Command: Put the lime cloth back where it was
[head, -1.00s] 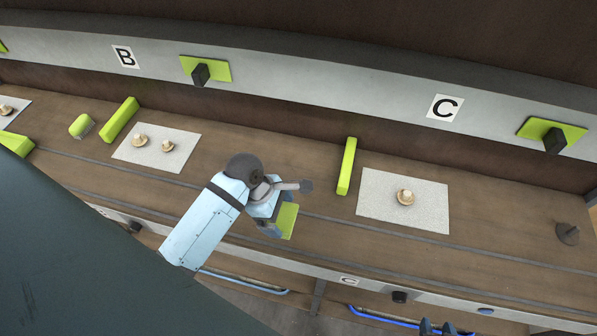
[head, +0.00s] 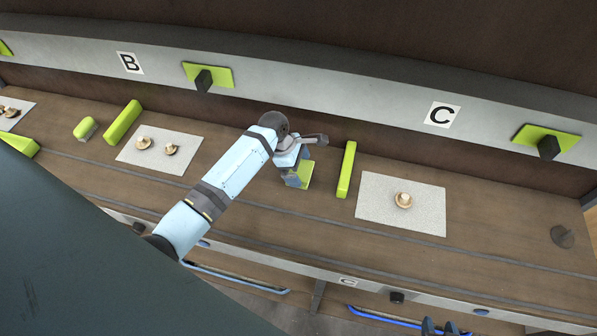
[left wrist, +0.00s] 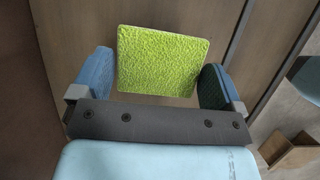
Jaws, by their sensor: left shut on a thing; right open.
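The lime cloth (head: 308,174) is a small textured lime square held in my left gripper (head: 297,178), above the wooden counter left of the C mat. In the left wrist view the lime cloth (left wrist: 162,60) fills the space between the two blue fingers of my left gripper (left wrist: 160,85), which is shut on it. The cloth's underside is hidden. Only the dark blue finger ends of my right gripper (head: 440,327) show at the bottom edge of the head view; it is open and away from the cloth.

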